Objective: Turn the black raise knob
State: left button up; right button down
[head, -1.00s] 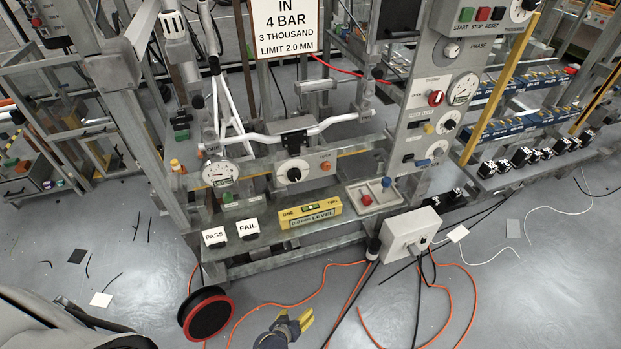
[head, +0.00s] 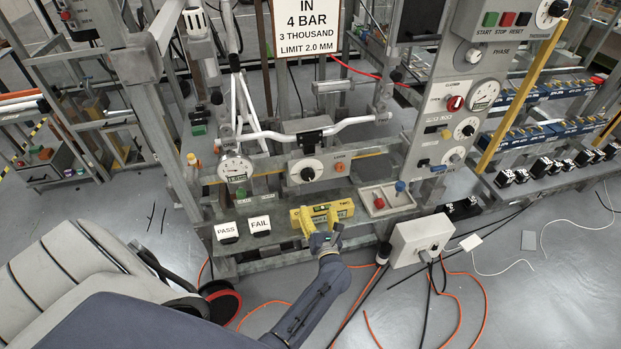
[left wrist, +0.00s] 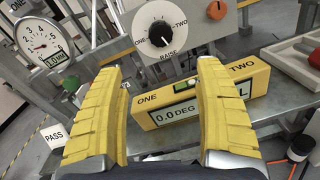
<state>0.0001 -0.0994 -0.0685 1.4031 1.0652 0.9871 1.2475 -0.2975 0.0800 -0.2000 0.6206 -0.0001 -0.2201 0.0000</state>
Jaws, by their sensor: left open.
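The black raise knob (head: 307,173) sits on a round white dial on the grey panel under the white handlebar. In the left wrist view the knob (left wrist: 161,34) shows larger, with ONE and TWO at its sides and RAISE below. My left gripper (head: 319,222) is open in front of the yellow level, below the knob. In the left wrist view its yellow fingers (left wrist: 160,82) stand wide apart with nothing between them, and the knob shows beyond and above the gap. My right gripper is not in view.
The yellow level (left wrist: 205,98) lies on the bench behind the fingers. PASS and FAIL blocks (head: 260,226) and a tray with red and blue knobs (head: 392,209) flank the level.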

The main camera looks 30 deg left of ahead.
aim_at(308, 178)
pick_arm(q)
jog(key=x, duration=1.6)
jog(key=shift+w+a, duration=0.25)
jog(key=shift+w, duration=0.1)
